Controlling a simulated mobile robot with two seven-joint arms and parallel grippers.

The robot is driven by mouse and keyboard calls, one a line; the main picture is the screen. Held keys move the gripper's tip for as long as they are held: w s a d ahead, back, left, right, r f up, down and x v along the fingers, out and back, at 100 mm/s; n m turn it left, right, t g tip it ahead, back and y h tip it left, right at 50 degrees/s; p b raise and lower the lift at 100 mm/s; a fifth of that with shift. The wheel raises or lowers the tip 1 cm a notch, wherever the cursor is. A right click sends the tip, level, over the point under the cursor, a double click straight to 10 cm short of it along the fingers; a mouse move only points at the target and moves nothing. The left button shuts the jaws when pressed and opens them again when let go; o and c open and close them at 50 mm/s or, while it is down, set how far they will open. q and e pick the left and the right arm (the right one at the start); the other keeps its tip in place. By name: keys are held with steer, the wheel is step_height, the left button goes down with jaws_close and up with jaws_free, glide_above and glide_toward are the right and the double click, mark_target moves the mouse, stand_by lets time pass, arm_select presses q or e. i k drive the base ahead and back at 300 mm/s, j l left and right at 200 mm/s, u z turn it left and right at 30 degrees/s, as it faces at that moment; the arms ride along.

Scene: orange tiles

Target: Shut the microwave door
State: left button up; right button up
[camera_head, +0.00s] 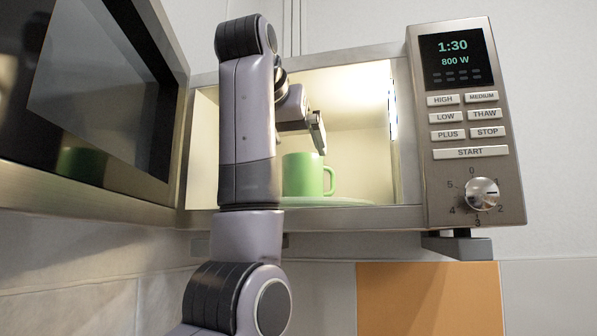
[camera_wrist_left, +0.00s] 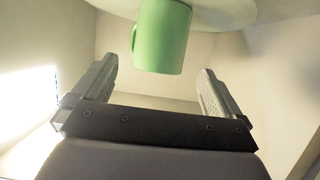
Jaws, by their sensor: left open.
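The microwave (camera_head: 409,215) is mounted on the wall with its lit cavity open. Its door (camera_head: 98,88) is swung wide open to the left, with a dark window facing the cavity side. A green mug (camera_head: 301,176) stands on the turntable plate (camera_head: 345,201) inside. My left gripper (camera_head: 318,132) is in or just in front of the cavity, beside and above the mug. In the left wrist view my gripper (camera_wrist_left: 157,85) has its two fingers spread apart with nothing between them. The mug (camera_wrist_left: 162,36) shows beyond the fingers, apart from them. My right gripper is not in view.
The control panel (camera_head: 469,120) with buttons and a dial (camera_head: 482,193) is right of the cavity. My left arm stands between the open door and the cavity's right part. An orange tile (camera_head: 430,298) is on the wall below.

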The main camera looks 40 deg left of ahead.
mark_target(47, 172)
steer(key=k+l, duration=0.35)
steer(key=l, duration=0.15)
steer(key=k+l, duration=0.75)
steer(key=l, duration=0.3)
